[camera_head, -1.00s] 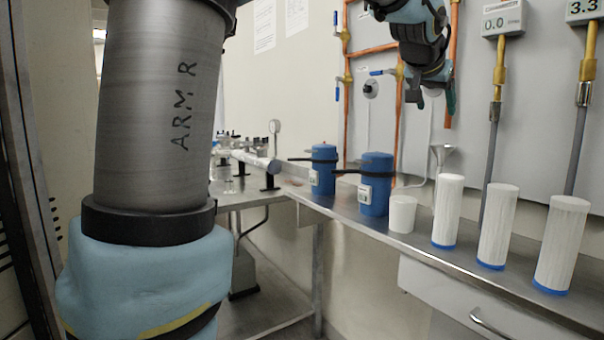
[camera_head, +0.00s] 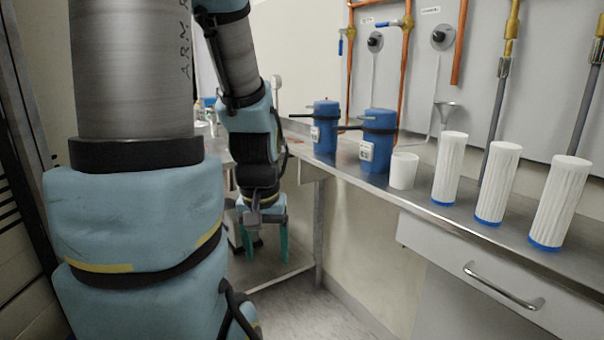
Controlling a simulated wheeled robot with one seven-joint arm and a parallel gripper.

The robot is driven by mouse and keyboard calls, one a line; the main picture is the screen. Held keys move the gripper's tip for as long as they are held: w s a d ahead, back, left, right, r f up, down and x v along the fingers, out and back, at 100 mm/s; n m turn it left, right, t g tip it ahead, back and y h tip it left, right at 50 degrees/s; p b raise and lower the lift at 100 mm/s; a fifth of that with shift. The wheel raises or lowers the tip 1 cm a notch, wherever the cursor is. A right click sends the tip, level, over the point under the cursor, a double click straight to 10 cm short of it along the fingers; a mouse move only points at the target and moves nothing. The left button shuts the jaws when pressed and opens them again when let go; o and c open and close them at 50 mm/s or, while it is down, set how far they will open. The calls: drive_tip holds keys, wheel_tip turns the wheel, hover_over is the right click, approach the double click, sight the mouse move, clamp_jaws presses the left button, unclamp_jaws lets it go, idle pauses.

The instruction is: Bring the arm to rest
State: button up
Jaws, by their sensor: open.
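My gripper (camera_head: 267,245) hangs at the lower middle of the head view, pointing down. Its two green fingers are apart, with nothing between them. It is left of the steel counter's front edge, in front of the lower metal shelf. My arm comes down from the top of the view, and its large near links fill the left side. The upper part of the arm is out of view.
A steel counter (camera_head: 410,193) runs along the right wall. On it stand two blue canisters (camera_head: 325,128) (camera_head: 379,142), a white cup (camera_head: 403,171) and three white filter cylinders (camera_head: 497,180). A drawer (camera_head: 480,265) sits below. The floor (camera_head: 315,305) in front is clear.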

wheel_tip(320, 180, up, 14)
drive_tip(key=p, duration=1.1)
drive_tip(key=shift+w+f+p, duration=0.15)
drive_tip(key=shift+f+p, duration=0.1)
drive_tip(key=shift+p, duration=0.05)
idle(1.2)
